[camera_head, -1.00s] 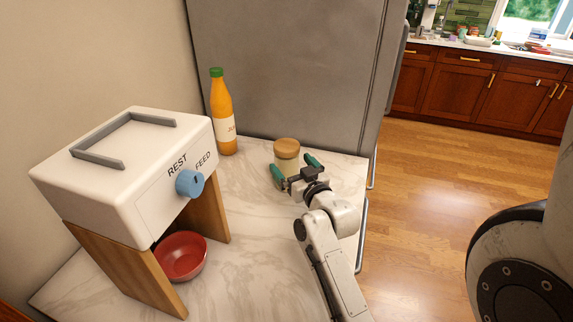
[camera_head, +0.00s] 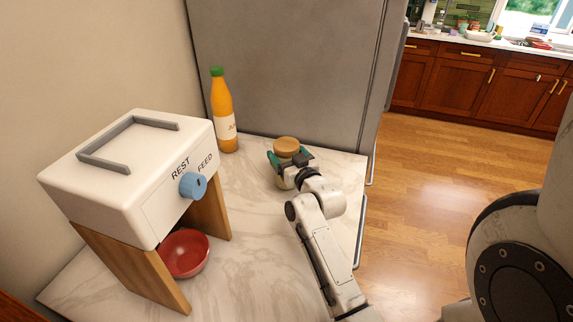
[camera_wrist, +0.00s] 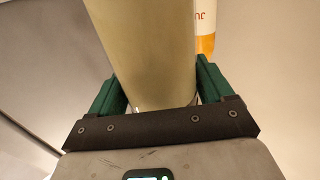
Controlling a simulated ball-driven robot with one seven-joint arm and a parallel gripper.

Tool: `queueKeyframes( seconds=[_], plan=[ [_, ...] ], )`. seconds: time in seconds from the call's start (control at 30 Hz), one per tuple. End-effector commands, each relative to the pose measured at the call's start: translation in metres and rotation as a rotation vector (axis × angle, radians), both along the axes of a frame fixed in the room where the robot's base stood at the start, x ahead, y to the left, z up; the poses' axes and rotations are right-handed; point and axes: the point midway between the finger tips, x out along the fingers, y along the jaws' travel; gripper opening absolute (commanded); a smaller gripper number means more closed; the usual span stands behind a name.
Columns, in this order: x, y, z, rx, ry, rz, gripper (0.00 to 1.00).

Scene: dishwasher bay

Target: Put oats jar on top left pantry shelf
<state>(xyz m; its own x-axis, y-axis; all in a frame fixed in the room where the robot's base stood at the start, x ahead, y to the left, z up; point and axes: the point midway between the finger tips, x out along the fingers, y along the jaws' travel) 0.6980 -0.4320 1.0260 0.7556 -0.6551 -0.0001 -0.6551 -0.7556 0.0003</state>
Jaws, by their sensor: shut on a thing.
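The oats jar (camera_head: 287,145) is a beige jar with a tan lid, standing upright on the marble counter near its back right corner. My gripper (camera_head: 288,158) is shut on it, with one green finger on each side. In the wrist view the jar (camera_wrist: 148,50) fills the middle between the green fingers of my gripper (camera_wrist: 158,85). The jar's lower part is partly hidden by my gripper in the head view. I cannot tell whether its base touches the counter. No pantry shelf shows in these views.
An orange juice bottle (camera_head: 222,110) with a green cap stands left of the jar. A white REST/FEED machine (camera_head: 120,170) with a blue knob stands at the left, a red bowl (camera_head: 185,253) under it. A grey fridge-like panel (camera_head: 285,70) rises behind. Wood floor (camera_head: 440,180) is clear at right.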

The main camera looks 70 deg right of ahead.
Motion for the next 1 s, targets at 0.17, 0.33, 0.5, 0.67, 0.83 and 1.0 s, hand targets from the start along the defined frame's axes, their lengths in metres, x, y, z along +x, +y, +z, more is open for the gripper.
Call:
queueKeyframes(
  seconds=[0.17, 0.33, 0.5, 0.67, 0.83, 1.0],
  plan=[
    [0.000, 0.000, 0.000, 0.000, 0.000, 0.000, 0.51],
    [0.000, 0.000, 0.000, 0.000, 0.000, 0.000, 0.35],
    [0.000, 0.000, 0.002, -0.004, -0.003, -0.001, 0.19],
    [0.000, 0.000, 0.002, -0.004, -0.003, -0.001, 0.17],
    [0.000, 0.000, 0.008, -0.005, -0.004, 0.000, 0.17],
    [0.001, 0.000, 0.029, -0.009, -0.007, 0.002, 0.17]
  ],
)
